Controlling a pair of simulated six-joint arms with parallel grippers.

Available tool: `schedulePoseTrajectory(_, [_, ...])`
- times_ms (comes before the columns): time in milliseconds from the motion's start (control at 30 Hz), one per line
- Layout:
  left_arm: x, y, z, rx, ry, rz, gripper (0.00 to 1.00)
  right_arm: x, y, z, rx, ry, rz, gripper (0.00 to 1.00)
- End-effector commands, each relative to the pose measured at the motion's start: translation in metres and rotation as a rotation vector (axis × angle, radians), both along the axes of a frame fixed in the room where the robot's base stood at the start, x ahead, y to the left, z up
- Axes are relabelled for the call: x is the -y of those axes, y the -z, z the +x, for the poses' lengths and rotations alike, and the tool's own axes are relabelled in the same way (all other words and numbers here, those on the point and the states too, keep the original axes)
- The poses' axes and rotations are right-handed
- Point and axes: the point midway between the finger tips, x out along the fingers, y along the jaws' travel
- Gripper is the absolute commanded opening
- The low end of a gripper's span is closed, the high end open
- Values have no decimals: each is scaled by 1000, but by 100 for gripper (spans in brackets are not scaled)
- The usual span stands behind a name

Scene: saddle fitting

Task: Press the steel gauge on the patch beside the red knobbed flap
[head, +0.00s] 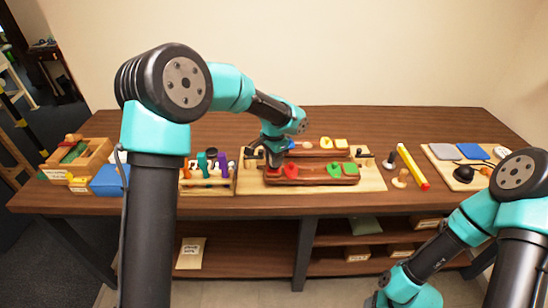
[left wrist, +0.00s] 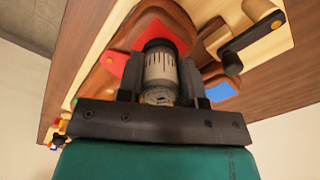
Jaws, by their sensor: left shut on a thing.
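My left gripper (left wrist: 160,80) is shut on the steel gauge (left wrist: 160,72), a short grey cylinder with dark scale marks and a dark far end. In the left wrist view the gauge's far end lies in front of a red patch (left wrist: 172,28) on the brown wooden piece; I cannot tell whether they touch. Another red piece (left wrist: 112,62) shows left of the gauge. In the head view my left gripper (head: 274,160) is low over the left end of the wooden saddle (head: 312,181), beside the red piece (head: 291,170). The gauge is not clear there. My right gripper is out of view.
Green pieces (head: 334,170) sit on the saddle's right part. A black handle (left wrist: 252,44) stands close to the gauge in the left wrist view. A rack with coloured handles (head: 208,185) is left of the board; a yellow-red stick (head: 412,166) lies right of it.

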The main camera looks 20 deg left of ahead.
Motion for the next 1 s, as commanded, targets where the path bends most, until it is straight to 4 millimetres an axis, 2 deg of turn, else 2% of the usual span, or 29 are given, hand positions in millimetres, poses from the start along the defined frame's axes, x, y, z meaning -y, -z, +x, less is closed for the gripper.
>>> schedulePoseTrajectory(1000, [0,10,0,0,0,0,16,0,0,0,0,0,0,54])
